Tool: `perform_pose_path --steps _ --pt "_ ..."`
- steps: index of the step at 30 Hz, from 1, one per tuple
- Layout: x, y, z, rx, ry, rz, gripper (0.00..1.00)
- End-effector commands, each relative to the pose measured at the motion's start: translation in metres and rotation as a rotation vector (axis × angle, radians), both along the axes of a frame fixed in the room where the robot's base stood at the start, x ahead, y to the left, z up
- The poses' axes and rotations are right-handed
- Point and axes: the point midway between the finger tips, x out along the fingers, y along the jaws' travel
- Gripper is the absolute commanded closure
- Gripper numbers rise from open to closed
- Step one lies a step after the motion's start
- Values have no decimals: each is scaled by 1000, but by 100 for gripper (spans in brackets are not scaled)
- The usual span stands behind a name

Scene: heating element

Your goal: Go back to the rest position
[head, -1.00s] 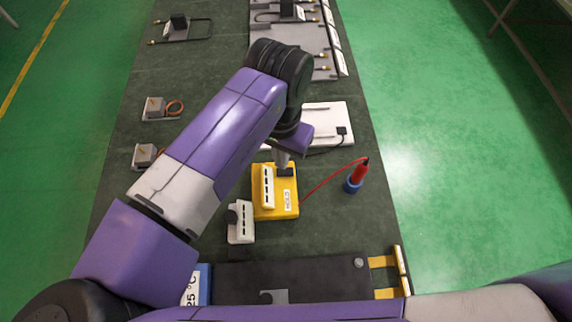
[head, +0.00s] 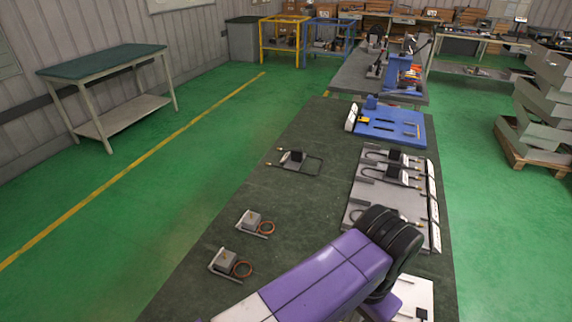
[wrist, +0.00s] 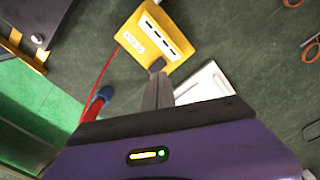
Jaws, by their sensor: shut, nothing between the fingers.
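My gripper (wrist: 157,82) shows in the wrist view with its grey fingers together and nothing held. It points down over the dark green table, its tips overlapping the lower edge of a yellow box (wrist: 145,40) in the picture. I cannot tell whether they touch. The yellow box carries a white slotted block (wrist: 160,36). In the head view my purple arm fills the bottom right, and the gripper itself is out of sight there.
A white plate (wrist: 205,84) lies right of the fingers. A red cable runs to a blue holder (wrist: 103,94). In the head view, grey heater trays (head: 365,195) lie at the table's right, a wire loop part (head: 297,160) further left. Green floor surrounds the table (head: 300,205).

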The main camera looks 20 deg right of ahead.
Motion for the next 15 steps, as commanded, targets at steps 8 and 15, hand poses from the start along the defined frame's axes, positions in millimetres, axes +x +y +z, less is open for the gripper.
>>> perform_pose_path --steps 8,15 --pt "39 -41 15 -164 -170 -22 100" --pt "98 -150 99 -568 -486 -52 100"
